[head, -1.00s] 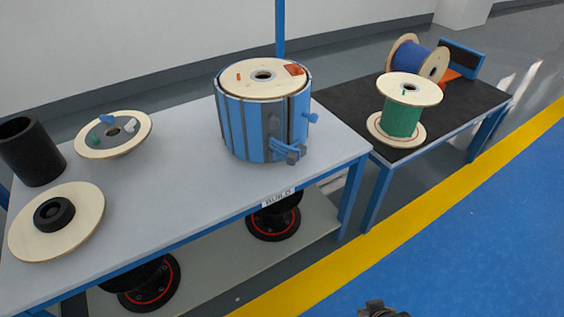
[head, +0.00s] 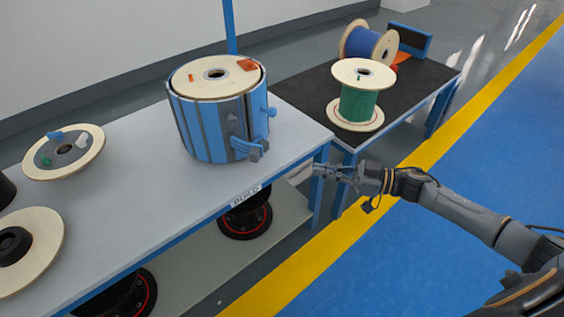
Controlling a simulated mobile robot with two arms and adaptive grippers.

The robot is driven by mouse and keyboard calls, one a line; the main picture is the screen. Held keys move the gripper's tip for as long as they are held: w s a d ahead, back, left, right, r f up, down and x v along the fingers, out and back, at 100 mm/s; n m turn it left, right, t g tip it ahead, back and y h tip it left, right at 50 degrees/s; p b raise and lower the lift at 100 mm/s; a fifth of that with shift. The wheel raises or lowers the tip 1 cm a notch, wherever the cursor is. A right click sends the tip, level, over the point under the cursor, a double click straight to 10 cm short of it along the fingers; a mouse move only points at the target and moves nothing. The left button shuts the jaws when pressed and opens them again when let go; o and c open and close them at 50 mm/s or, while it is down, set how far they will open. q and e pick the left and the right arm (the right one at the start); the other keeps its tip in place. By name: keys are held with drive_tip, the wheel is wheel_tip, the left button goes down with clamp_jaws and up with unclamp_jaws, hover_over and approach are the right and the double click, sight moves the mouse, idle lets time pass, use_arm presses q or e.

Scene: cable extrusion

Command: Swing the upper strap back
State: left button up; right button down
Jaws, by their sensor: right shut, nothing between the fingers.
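A blue-and-grey slatted drum jig (head: 213,125) stands upright on the grey bench, with a wooden disc (head: 214,76) on top. On its right side are blue straps or latch parts: an upper blue knob piece (head: 270,112) and a lower grey-blue latch block (head: 254,151). Which part is the upper strap I cannot tell for sure. My right gripper (head: 326,170) is shut and empty, in front of the bench's right corner, to the right of and apart from the drum. My left gripper is not in view.
The grey bench (head: 120,205) carries wooden discs (head: 83,166) at left. A dark table (head: 305,90) at back right holds a green spool (head: 357,103) and a blue spool (head: 366,46). Black reels (head: 246,217) sit on the lower shelf. Blue floor at right is clear.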

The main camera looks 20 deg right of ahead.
sight(258, 160)
drive_tip(key=b+x, duration=0.1)
drive_tip(key=x, duration=1.2)
drive_tip(key=shift+w+a, duration=0.3)
drive_tip(key=shift+a, duration=0.05)
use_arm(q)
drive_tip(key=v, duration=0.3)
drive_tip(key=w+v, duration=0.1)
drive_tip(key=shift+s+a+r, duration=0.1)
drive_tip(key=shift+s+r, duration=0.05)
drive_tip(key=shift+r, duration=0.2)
